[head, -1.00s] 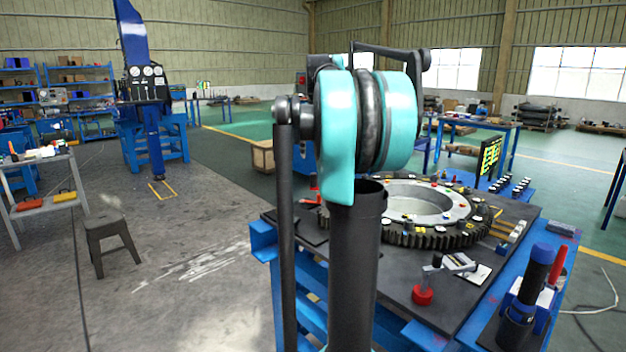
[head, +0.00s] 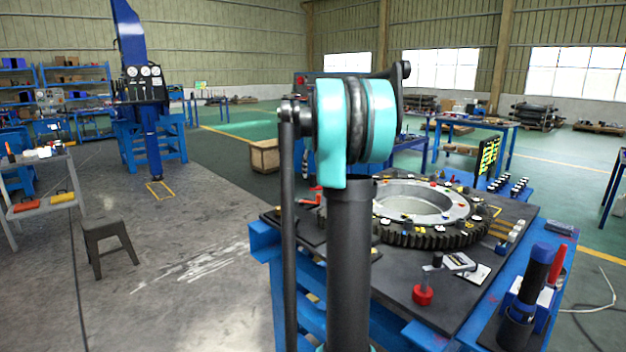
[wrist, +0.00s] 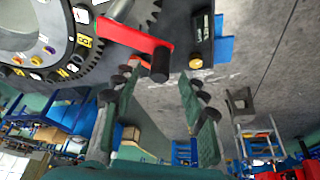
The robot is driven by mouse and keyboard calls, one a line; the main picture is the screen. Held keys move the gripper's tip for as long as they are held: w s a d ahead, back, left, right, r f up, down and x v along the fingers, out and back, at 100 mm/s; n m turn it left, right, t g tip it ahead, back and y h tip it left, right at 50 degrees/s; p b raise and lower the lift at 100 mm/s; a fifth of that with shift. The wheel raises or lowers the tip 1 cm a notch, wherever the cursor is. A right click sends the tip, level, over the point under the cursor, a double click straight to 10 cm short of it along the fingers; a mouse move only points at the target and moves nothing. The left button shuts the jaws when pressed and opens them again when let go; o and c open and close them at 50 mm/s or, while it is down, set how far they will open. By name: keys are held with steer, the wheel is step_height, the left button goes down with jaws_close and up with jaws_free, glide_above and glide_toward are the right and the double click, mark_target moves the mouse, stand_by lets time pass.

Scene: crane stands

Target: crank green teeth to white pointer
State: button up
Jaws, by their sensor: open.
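The toothed ring gear (head: 430,235) lies flat on the dark table top in the head view, dark teeth around a pale inner ring. In the wrist view its toothed rim (wrist: 100,50) fills the upper left. A red crank arm (wrist: 125,36) with a black handle (wrist: 160,66) sticks out beside the rim; the red crank (head: 311,201) also shows in the head view. My gripper (wrist: 155,78) is open and empty, its fingertips either side of the handle's line, apparently just short of it. I cannot make out green teeth or a white pointer. My arm hides the gripper in the head view.
A black block with a yellow knob (wrist: 197,60) is right of the handle. A stool (head: 108,245) stands on the open floor left.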

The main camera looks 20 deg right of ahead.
mark_target(313, 187)
steer(key=shift+x, duration=2.05)
steer(key=shift+c, duration=0.2)
jaws_close()
